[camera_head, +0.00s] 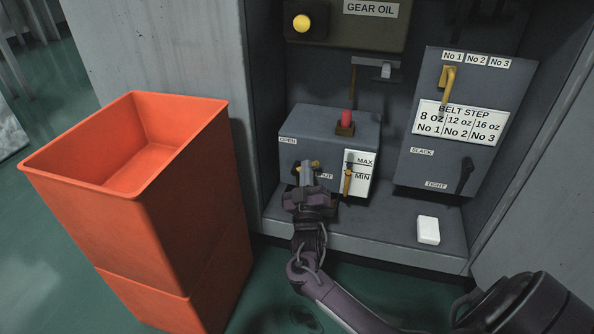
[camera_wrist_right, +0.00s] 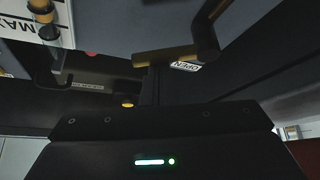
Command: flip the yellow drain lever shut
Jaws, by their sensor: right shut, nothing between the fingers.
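The yellow drain lever (camera_head: 316,163) is on the front of the grey box, mostly hidden behind my right gripper (camera_head: 306,172) in the head view. An OPEN label (camera_head: 288,141) is at the left of that front; the label by the gripper is partly covered. In the right wrist view the lever (camera_wrist_right: 165,56) shows as a dull yellow bar on a dark crank arm, near the OPEN label (camera_wrist_right: 186,66). My right gripper (camera_wrist_right: 155,85) is shut and empty, its fingertips right at the bar; I cannot tell whether they touch. My left gripper is not in view.
A red knob (camera_head: 347,118) tops the box, and a MAX/MIN gauge (camera_head: 358,173) is right of the lever. A tall orange bin (camera_head: 190,215) stands close on the left.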

